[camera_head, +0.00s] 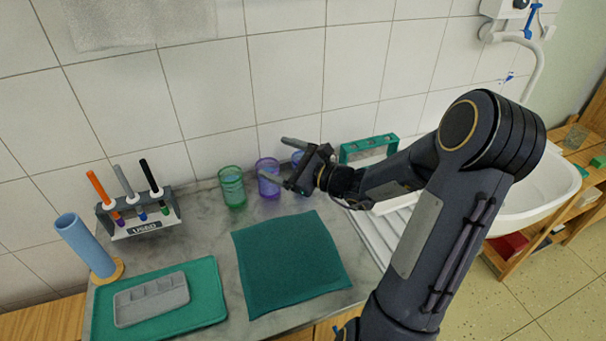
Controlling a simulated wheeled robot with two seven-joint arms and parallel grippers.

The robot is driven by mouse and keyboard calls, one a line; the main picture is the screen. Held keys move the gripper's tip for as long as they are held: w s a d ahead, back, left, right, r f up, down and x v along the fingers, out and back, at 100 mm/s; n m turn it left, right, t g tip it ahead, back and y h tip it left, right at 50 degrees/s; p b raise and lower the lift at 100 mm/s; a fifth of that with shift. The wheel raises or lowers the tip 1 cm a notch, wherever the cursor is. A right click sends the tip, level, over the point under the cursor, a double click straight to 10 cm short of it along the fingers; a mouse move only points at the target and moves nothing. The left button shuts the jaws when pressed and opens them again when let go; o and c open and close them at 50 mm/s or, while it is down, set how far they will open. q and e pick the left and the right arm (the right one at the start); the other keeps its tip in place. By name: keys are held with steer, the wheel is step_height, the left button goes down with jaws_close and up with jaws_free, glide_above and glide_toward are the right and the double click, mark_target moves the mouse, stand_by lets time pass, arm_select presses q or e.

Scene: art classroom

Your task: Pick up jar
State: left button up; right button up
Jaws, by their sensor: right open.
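My left gripper is not in view.
A rack marked "USED" (146,229) with pens, a blue cylinder (84,245) and a green tray (205,293) with a grey palette (151,300) are at left. A teal cloth (290,262) lies in front of the jars. A sink (540,190) is at right.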

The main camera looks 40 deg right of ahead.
steer(key=d+f+m+t+h, duration=0.1)
steer(key=d+f+m+h, duration=0.25)
steer(key=d, duration=0.25)
steer(key=d+f+m+h, duration=0.2)
steer(key=d+m+h, duration=0.1)
steer(key=d+m, duration=0.2)
steer(key=f, duration=0.2)
steer(key=w+f, duration=0.1)
steer(key=f, duration=0.4)
steer(key=shift+w+d+f, duration=0.15)
steer(key=shift+f, duration=0.15)
steer(key=w, duration=0.6)
steer(key=shift+w+d+p, duration=0.1)
steer(key=shift+w+p, duration=0.2)
steer(key=shift+w, duration=0.05)
steer(key=c, duration=1.2)
